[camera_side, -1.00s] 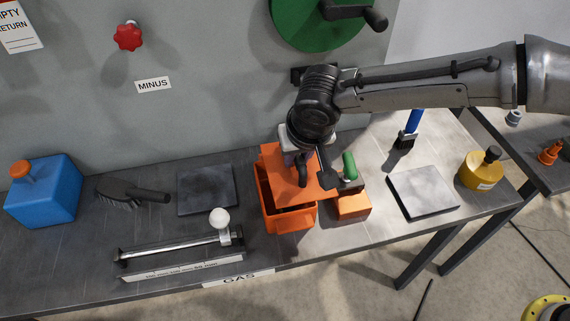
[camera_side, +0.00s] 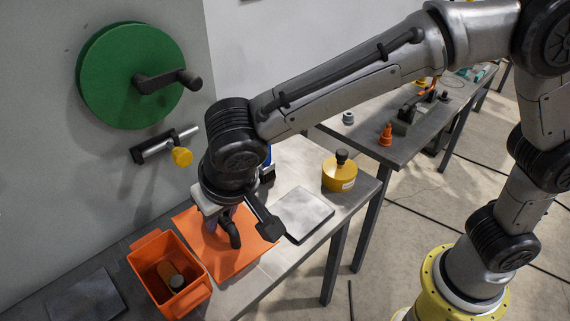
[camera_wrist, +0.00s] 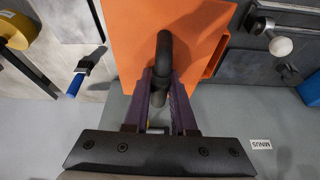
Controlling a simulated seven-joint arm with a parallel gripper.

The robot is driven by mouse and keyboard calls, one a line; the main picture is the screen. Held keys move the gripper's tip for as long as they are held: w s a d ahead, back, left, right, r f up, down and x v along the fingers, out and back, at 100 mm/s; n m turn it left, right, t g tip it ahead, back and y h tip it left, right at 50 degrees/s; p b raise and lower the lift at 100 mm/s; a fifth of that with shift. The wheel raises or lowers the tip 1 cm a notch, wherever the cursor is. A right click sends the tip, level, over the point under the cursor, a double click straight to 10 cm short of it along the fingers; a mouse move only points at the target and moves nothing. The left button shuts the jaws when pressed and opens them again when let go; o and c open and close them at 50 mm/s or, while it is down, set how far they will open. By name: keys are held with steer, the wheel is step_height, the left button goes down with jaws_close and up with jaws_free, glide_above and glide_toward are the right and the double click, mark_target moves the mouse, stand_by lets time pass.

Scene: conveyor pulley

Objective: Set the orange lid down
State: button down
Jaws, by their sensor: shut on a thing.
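The orange lid (camera_side: 232,256) is a flat square plate with a dark curved handle (camera_wrist: 164,55). My gripper (camera_side: 223,216) is shut on that handle; it also shows in the wrist view (camera_wrist: 162,88). In the side view the lid lies to the right of the open orange box (camera_side: 140,280), close to its right rim. The box is uncovered, with a brownish cylindrical thing (camera_side: 174,279) inside. The lid looks roughly level; I cannot tell whether it touches anything beneath. Whatever lies under it is hidden.
A grey square plate (camera_side: 303,213) lies right of the lid, with a yellow pot (camera_side: 339,175) behind it. A dark plate (camera_side: 85,298) lies left of the box. A blue-handled brush (camera_wrist: 78,78) shows in the wrist view. The wall with a green wheel (camera_side: 110,75) stands behind.

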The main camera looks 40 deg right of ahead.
steer(key=w+d+f+m+g+h, duration=0.1)
steer(key=w+d+f+m, duration=0.2)
steer(key=d, duration=0.5)
steer(key=w+d+f+m+h, duration=0.1)
steer(key=w+d+m, duration=0.3)
steer(key=d, duration=0.4)
steer(key=d+f+m+g+h, duration=0.25)
steer(key=d+m, duration=0.35)
steer(key=d, duration=1.6)
steer(key=shift+t+y, duration=0.35)
steer(key=w+d+f, duration=0.1)
steer(key=w+f, duration=0.2)
steer(key=w, duration=0.1)
steer(key=w+d+f, duration=0.1)
steer(key=w+f, duration=0.2)
steer(key=w, duration=0.1)
steer(key=w+d+f, duration=0.1)
steer(key=w+f, duration=0.2)
steer(key=w, duration=0.2)
steer(key=shift+f, duration=0.15)
steer(key=shift+w+d+f, duration=0.1)
steer(key=shift+w+f, duration=0.1)
steer(key=shift+f, duration=1.65)
steer(key=shift+f, duration=0.15)
steer(key=c, duration=0.7)
jaws_free()
steer(key=shift+c, duration=0.2)
